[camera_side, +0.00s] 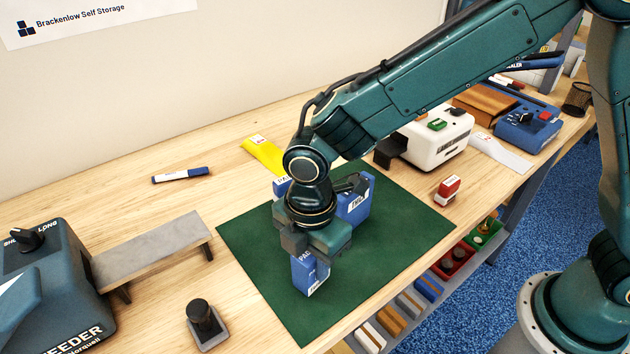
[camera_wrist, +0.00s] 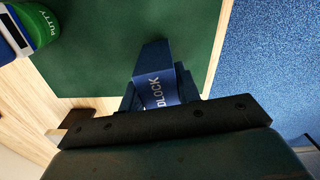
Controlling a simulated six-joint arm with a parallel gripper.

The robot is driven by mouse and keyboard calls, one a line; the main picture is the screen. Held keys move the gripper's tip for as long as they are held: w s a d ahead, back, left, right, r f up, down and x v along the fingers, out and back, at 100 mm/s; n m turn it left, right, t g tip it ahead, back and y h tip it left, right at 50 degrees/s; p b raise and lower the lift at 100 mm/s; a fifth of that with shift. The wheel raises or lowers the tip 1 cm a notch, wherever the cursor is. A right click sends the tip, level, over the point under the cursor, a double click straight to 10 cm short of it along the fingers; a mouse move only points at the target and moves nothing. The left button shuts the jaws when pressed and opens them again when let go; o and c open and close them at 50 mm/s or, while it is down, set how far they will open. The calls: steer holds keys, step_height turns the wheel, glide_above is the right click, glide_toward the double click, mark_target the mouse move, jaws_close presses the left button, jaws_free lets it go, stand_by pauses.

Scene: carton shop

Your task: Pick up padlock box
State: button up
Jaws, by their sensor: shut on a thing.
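The padlock box (camera_side: 310,277) is a small blue carton with white lettering and a white label, upright over the front part of the green mat (camera_side: 400,225). My gripper (camera_side: 312,254) points down from above and is shut on its upper part. In the wrist view the box (camera_wrist: 160,92) shows the letters "DLOCK" between the dark fingers of my gripper (camera_wrist: 158,100). The box's top is hidden by the gripper in the side view. I cannot tell whether its base touches the mat.
The mat's right side is clear.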

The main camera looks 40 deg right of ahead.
step_height(320, 180, up, 19)
stand_by(0.5)
steer(key=shift+w+d, duration=0.1)
stand_by(0.5)
